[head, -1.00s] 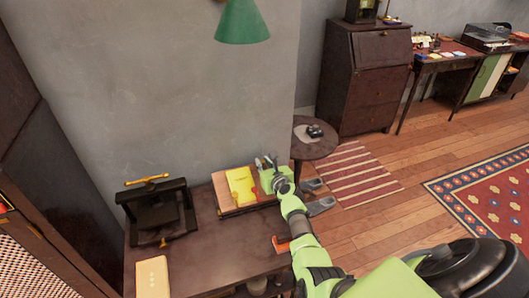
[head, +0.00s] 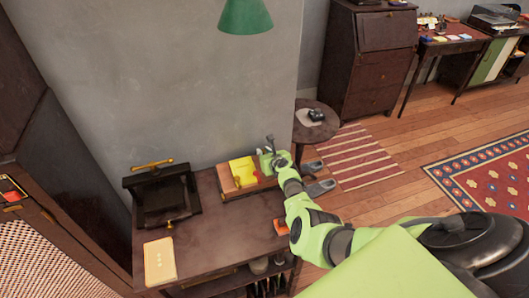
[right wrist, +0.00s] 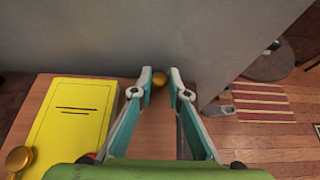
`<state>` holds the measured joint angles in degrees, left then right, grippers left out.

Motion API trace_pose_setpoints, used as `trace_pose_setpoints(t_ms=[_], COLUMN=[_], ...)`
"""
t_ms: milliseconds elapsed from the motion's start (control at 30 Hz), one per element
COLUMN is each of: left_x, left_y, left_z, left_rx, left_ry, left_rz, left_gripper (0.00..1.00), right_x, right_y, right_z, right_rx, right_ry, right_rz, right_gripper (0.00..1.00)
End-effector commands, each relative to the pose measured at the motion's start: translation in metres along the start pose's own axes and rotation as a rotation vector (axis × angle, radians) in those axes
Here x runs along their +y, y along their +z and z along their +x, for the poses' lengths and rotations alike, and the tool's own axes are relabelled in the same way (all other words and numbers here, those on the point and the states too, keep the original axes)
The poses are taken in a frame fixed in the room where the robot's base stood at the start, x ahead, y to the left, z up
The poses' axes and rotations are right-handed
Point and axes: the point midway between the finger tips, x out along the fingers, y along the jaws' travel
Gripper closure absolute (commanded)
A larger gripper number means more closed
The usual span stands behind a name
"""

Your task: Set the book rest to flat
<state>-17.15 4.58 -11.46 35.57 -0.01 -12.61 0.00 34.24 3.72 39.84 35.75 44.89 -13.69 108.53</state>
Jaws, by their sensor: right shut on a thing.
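The book rest is a brown wooden board (head: 223,180) on the dark desk against the wall. A yellow book (head: 243,171) lies on it and also shows in the right wrist view (right wrist: 70,125). I cannot tell the board's exact angle. My right gripper (head: 268,150) is at the rest's right side. In the right wrist view its fingers (right wrist: 160,79) are on either side of a small brass knob (right wrist: 160,77) at the board's far right corner, shut on it. A second brass knob (right wrist: 18,159) shows at the lower left. My left gripper is out of view.
A black press with a brass handle (head: 160,195) stands left on the desk (head: 215,235). A cream book (head: 160,261) lies at its front left, and an orange thing (head: 281,227) near the right edge. A round side table (head: 316,128) stands beyond. The desk's middle is clear.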

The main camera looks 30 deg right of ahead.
Motion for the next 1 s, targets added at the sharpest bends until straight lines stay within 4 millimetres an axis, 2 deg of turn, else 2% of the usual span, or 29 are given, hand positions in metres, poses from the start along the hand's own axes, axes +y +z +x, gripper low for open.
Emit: trace_pose_setpoints(t_ms=[367,400,467,1000], left_x=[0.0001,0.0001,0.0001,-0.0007], left_y=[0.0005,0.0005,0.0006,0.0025], left_z=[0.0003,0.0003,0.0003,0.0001], left_rx=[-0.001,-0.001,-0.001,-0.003], left_ry=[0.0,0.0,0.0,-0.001], left_rz=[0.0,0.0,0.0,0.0], left_gripper=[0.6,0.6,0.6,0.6], right_x=[0.0009,0.0008,0.0008,0.0035], right_y=[0.0015,0.0016,0.0016,0.0026], right_z=[0.0005,0.0005,0.0005,-0.0062], right_rx=[-0.002,-0.003,-0.003,-0.008], right_ry=[0.001,0.001,0.001,0.006], right_rz=[0.0,0.0,0.001,0.001], right_gripper=[1.0,0.82,0.68,0.68])
